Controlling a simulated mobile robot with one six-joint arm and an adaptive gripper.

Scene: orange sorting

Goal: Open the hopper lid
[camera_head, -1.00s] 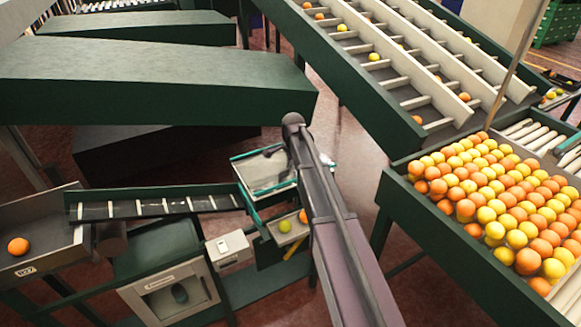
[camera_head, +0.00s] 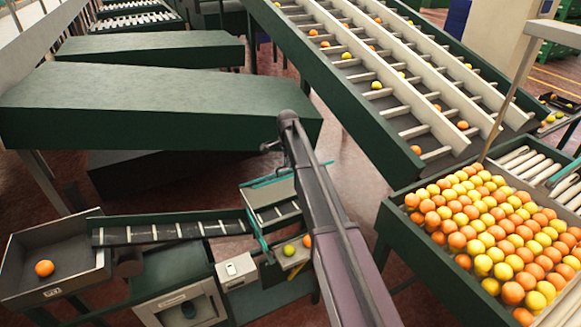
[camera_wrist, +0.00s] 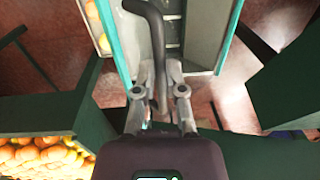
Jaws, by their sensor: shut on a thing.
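The hopper (camera_head: 278,213) is a small teal-edged box left of my arm in the head view, with pale slats showing inside. Its lid, a grey panel with a teal edge (camera_head: 267,191), stands tilted up behind the slats. In the wrist view, a pale panel (camera_wrist: 207,35) and a teal edge (camera_wrist: 132,45) flank the slatted opening. My gripper (camera_wrist: 160,78) is shut on a dark curved handle (camera_wrist: 157,35) that runs up between its fingers.
A crate of oranges and yellow fruit (camera_head: 409,213) stands at the right, below a slatted sorting ramp (camera_head: 410,95). A tray with one orange (camera_head: 80,252) and a narrow slatted conveyor (camera_head: 165,233) lie left. Long green covers (camera_head: 150,100) fill the upper left.

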